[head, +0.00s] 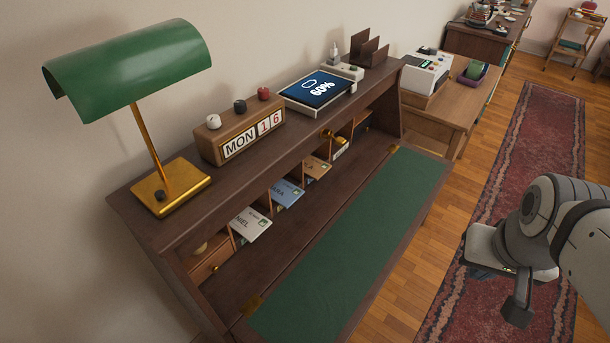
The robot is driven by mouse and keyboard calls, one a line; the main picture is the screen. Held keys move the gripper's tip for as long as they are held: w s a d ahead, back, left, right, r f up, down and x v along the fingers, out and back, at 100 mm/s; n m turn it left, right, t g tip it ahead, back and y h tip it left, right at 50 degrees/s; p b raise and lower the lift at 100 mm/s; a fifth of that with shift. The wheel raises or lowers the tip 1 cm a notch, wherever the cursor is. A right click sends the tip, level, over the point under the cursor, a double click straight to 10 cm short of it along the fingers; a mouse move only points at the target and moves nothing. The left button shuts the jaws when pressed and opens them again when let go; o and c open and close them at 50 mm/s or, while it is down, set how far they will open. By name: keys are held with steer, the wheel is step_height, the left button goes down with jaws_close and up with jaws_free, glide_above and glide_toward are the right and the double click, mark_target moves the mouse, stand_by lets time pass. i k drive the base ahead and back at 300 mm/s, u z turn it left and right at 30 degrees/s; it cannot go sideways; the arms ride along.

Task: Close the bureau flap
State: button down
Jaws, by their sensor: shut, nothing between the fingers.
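The bureau (150,213) is dark brown wood and stands against the wall. Its flap (365,235) is open, lowered outward to about level, with its green inner panel facing up. Brass hinges show where the flap joins the bureau. My gripper (517,311) is at the lower right, over the rug, to the right of the flap and apart from it. It is shut and empty. The flap's near end is cut off by the frame's bottom edge, and its underside is hidden.
Pigeonholes hold several name cards (287,193). On top stand a green lamp (130,70), a calendar block (240,135) and a tablet (318,90). A wooden side table (450,103) stands beyond. Red rug (535,130) and wooden floor lie open at right.

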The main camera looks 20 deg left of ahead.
mark_target(323, 295)
steer(key=k, duration=1.15)
steer(key=u, duration=0.85)
steer(key=i, duration=0.95)
steer(key=u, duration=0.05)
steer(key=k, duration=1.1)
steer(key=u, duration=0.4)
steer(key=i, duration=0.3)
steer(key=z, duration=0.2)
